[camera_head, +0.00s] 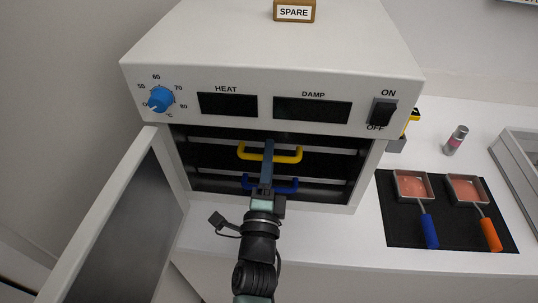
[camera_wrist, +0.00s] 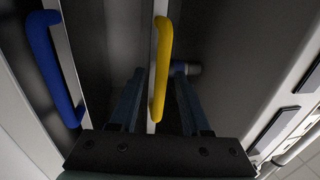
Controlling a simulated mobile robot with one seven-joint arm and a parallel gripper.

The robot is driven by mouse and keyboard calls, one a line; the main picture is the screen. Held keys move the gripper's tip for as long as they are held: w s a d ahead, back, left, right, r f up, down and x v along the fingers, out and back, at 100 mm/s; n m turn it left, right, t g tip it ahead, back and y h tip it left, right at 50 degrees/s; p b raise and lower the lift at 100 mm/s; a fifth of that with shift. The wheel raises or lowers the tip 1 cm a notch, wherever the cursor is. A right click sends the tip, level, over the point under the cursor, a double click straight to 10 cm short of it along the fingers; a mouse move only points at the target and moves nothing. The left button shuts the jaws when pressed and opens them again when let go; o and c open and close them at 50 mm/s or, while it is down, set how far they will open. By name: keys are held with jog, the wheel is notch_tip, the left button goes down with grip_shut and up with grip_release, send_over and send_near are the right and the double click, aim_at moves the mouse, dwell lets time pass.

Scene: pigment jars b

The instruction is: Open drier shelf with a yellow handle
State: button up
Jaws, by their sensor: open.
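The drier (camera_head: 225,75) is a white cabinet with its door (camera_head: 125,215) swung open to the left. Inside are dark shelves, one with a yellow handle (camera_head: 297,155) and a lower one with a blue handle (camera_head: 287,188). My gripper (camera_head: 268,147) reaches into the opening at the yellow handle. In the wrist view the yellow handle (camera_wrist: 161,65) runs between the two open fingers (camera_wrist: 160,80); I cannot tell whether they touch it. The blue handle (camera_wrist: 52,70) is to the left, outside the fingers. My gripper hides part of both handles in the head view.
A blue dial (camera_head: 160,98) and an ON/OFF switch (camera_head: 382,111) are on the drier's front. To the right, a black mat (camera_head: 400,235) holds two pans with pink contents, one with a blue handle and one with orange. A small jar (camera_head: 456,140) stands behind.

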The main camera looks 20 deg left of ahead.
grip_shut()
dwell(1.5)
